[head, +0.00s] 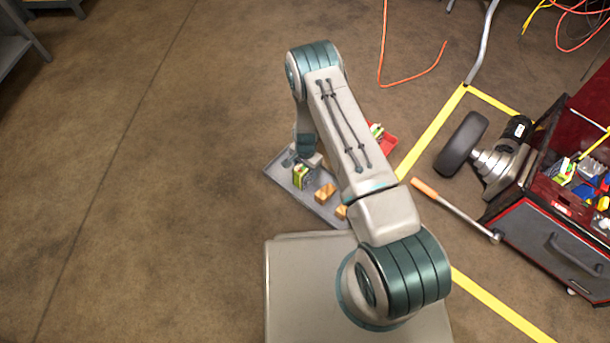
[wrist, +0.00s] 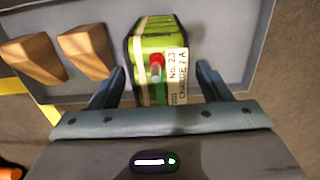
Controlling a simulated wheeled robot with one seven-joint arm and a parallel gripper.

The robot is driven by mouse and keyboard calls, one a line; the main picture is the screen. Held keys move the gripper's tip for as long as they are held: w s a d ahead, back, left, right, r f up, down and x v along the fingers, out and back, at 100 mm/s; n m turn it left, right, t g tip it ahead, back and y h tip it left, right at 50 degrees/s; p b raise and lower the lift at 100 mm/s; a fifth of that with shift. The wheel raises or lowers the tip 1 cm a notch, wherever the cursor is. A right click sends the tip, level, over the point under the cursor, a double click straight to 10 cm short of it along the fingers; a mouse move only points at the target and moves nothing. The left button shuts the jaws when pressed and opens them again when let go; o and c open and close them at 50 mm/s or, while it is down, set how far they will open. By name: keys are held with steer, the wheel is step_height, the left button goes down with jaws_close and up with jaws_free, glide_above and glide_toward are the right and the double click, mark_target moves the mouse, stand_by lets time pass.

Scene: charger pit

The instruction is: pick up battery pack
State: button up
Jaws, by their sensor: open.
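The battery pack (wrist: 163,58) is a green block with pale bands, a red terminal and a white label. In the wrist view it stands upper centre in a grey tray, just ahead of and between my fingers. My gripper (wrist: 160,84) is open, with one finger on each side of the pack's near end; I cannot tell whether either touches it. In the head view the battery pack (head: 301,176) is a small green block in the grey tray (head: 281,172). My gripper (head: 311,160) is right by it, partly hidden by my arm.
Wooden blocks (head: 325,192) lie in the tray beside the pack; two wooden blocks (wrist: 85,48) show at left in the wrist view. A red bin (head: 388,143) is behind my arm. A wheel (head: 462,143), a long-handled tool (head: 455,209) and a tool chest (head: 560,245) stand right. Floor left is clear.

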steer(key=shift+f, duration=0.15)
steer(key=shift+c, duration=0.3)
jaws_close()
steer(key=shift+w, duration=0.1)
